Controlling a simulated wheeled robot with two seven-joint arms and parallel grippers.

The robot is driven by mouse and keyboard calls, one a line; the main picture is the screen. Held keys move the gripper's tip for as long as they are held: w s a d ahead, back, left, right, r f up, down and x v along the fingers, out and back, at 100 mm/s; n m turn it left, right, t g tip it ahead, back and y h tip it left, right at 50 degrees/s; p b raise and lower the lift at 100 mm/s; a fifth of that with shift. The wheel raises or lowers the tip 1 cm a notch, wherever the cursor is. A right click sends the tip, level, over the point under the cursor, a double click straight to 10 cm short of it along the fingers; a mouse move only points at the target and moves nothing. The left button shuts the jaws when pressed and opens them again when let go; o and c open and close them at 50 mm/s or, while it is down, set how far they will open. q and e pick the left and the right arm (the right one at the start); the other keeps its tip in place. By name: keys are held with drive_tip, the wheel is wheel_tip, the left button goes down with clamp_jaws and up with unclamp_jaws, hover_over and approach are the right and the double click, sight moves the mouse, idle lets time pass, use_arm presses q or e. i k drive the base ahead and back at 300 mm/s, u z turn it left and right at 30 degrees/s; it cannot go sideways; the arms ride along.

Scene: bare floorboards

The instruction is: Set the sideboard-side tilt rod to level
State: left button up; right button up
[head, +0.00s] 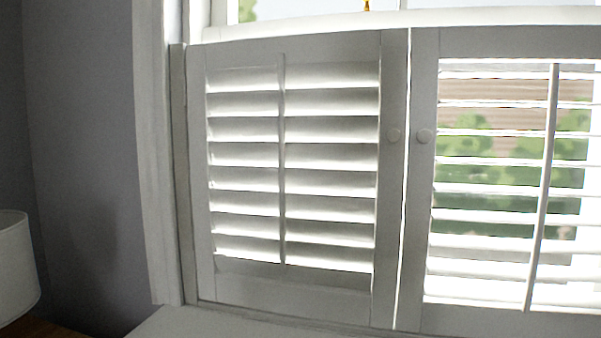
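Two white shutter panels stand side by side in the window. The left panel (392,220) has tilted louvers (330,156) that overlap and block the view outside. Its vertical tilt rod (282,165) runs down the middle of the louvers. The right panel (420,230) has louvers near level, with greenery and a brown surface showing through the gaps. Its tilt rod (545,185) runs down the louvers and leans in the picture. Neither gripper is in view.
A white lampshade (16,268) stands at the left edge above a brown wooden surface (40,328). A pale sill (200,322) runs below the shutters. The space before the panels looks clear.

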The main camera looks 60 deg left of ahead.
sight(280, 76)
drive_tip(key=u, duration=1.5)
drive_tip(key=i, duration=0.3)
drive_tip(key=u, duration=0.35)
